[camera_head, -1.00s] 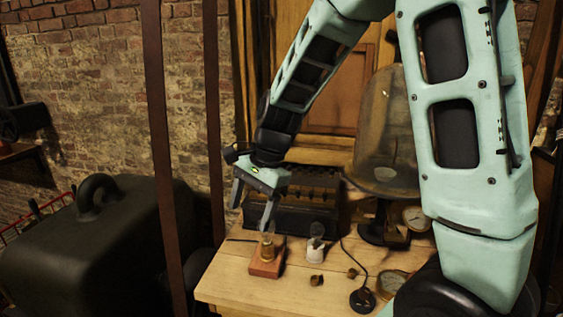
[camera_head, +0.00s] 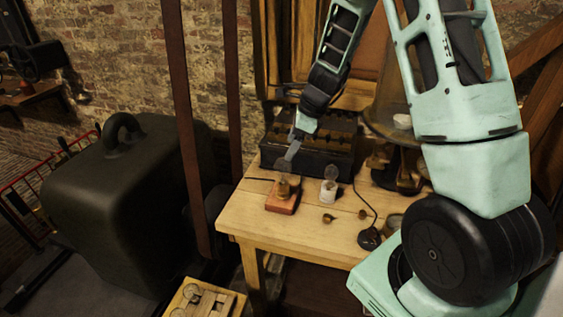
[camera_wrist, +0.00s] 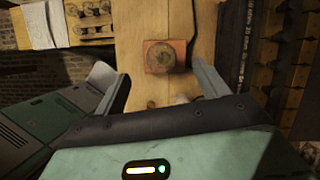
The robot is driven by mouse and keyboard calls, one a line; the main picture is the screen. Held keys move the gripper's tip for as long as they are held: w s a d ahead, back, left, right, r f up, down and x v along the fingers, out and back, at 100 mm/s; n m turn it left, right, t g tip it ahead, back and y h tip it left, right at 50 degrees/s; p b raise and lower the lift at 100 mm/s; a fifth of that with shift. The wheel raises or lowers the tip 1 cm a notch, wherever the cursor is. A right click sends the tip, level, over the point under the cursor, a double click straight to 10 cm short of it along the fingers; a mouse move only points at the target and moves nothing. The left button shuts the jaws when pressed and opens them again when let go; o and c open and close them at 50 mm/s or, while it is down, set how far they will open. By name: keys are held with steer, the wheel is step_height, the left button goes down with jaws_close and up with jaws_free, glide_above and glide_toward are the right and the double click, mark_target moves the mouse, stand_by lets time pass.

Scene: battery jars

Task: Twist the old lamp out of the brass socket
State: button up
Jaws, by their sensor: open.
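The brass socket (camera_head: 284,190) stands upright on a small red-brown wooden block (camera_head: 281,205) near the left end of the bench. The lamp at its top is small, and its glass is hard to make out. In the wrist view the block (camera_wrist: 150,66) lies ahead, with the round brass-coloured top of the socket and lamp (camera_wrist: 163,54) near its middle. My gripper (camera_head: 288,160) is just above the socket, pointing down. In the wrist view my gripper (camera_wrist: 162,86) has its fingers wide apart, with nothing between the tips.
A white holder (camera_head: 328,194) with a clear bulb stands to the right of the block. A dark battery case (camera_head: 310,155) stands behind. A wooden tray (camera_head: 238,303) sits low in front.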

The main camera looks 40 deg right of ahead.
mark_target(281, 163)
steer(key=x, duration=0.8)
steer(key=shift+w+a+f, duration=0.1)
steer(key=c, duration=1.1)
steer(key=n+g+p, duration=0.1)
steer(key=n+p, duration=0.1)
steer(key=n, duration=0.1)
steer(key=shift+n+y, duration=0.3)
steer(key=shift+n, duration=0.1)
steer(key=shift+c, duration=0.2)
steer(key=shift+s+a+n+g+p, duration=0.15)
steer(key=shift+n+g+p, duration=0.35)
steer(key=shift+n, duration=0.8)
steer(key=shift+n+g+p, duration=0.3)
steer(key=shift+n+g, duration=0.1)
steer(key=shift+n, duration=0.7)
steer(key=n+g, duration=0.1)
steer(key=n, duration=0.3)
steer(key=shift+s+g, duration=0.2)
steer(key=shift+g, duration=0.2)
